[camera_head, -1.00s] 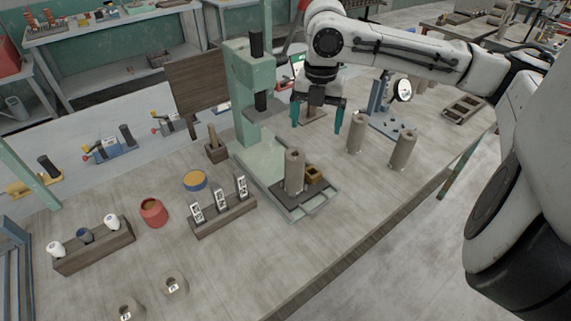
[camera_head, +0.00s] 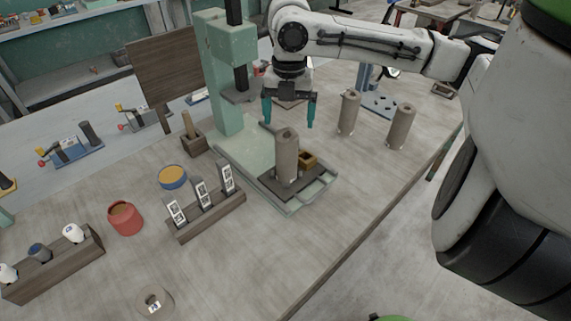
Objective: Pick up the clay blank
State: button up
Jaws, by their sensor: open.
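A grey-brown clay cylinder (camera_head: 287,160) with a small hole in its top stands upright on a dark plate on the green press base. Two similar cylinders stand upright on the table to its right, one nearer the press (camera_head: 348,114) and one farther right (camera_head: 401,127). Which of these is the clay blank I cannot tell for sure. My gripper (camera_head: 289,115) points down with its teal fingers apart and nothing between them. It appears above or behind the cylinder on the press; the exact depth is unclear.
The green press column (camera_head: 219,75) rises left of my gripper. A small ochre block (camera_head: 307,160) sits beside the cylinder on the press. A tag rack (camera_head: 207,216), red pot (camera_head: 125,219) and yellow-topped tin (camera_head: 172,178) stand left.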

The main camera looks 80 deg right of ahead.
aim_at(289, 136)
notch_tip(289, 136, down, 6)
jog(key=shift+r, duration=0.1)
jog(key=shift+w+f+p, duration=0.15)
jog(key=shift+f+p, duration=0.1)
jog(key=shift+f, duration=1.1)
jog(key=shift+w+f+p, duration=0.15)
jog(key=shift+f+p, duration=0.05)
jog(key=shift+f, duration=1.15)
jog(key=c, duration=1.5)
jog(key=shift+r, duration=0.1)
jog(key=shift+c, duration=0.4)
jog(key=shift+r, duration=0.15)
